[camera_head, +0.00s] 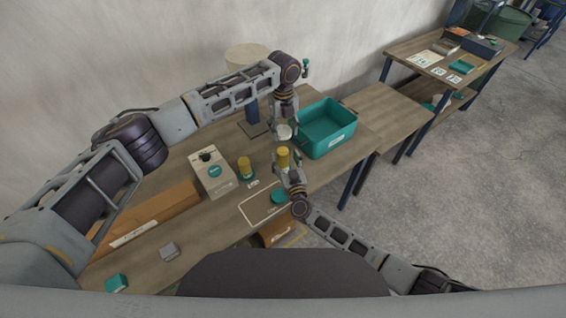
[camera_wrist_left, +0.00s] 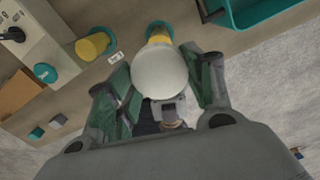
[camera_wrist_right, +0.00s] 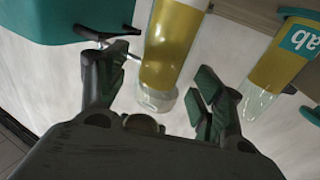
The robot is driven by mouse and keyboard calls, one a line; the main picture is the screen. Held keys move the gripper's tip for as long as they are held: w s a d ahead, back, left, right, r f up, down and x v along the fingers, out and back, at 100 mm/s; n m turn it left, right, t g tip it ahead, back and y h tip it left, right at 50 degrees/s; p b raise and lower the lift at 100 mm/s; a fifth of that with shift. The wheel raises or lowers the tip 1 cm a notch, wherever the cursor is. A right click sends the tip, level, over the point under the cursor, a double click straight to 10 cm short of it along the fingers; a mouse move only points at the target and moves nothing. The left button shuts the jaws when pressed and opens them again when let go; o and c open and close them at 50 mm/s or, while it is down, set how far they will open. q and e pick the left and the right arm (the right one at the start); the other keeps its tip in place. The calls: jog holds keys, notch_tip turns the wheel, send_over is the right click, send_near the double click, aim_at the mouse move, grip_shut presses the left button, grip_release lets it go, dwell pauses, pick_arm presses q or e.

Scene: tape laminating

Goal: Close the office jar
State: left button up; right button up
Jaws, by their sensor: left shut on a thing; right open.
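A jar with yellow contents (camera_head: 283,157) stands at the table's front side. It shows large in the right wrist view (camera_wrist_right: 176,45), with a clear end and no lid seen on it; no label is readable. My right gripper (camera_head: 286,166) is open, with its fingers on either side of this jar; contact is unclear. My left gripper (camera_head: 285,124) is shut on a round whitish lid (camera_wrist_left: 159,73). The lid is held just behind the jar in the head view (camera_head: 284,132), apart from it. In the left wrist view the lid partly hides the jar (camera_wrist_left: 158,36).
A second yellow jar (camera_head: 245,167) stands to the left; its label (camera_wrist_right: 302,41) ends in "ab". A white box with a teal disc (camera_head: 213,173) is beside it. A teal bin (camera_head: 325,130) stands close on the right. A teal disc (camera_head: 278,196) lies nearer the front.

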jog(key=shift+w+a, duration=0.15)
jog(key=shift+w, duration=0.35)
jog(key=shift+c, duration=0.4)
grip_shut()
pick_arm(q)
jog(key=shift+f, duration=2.45)
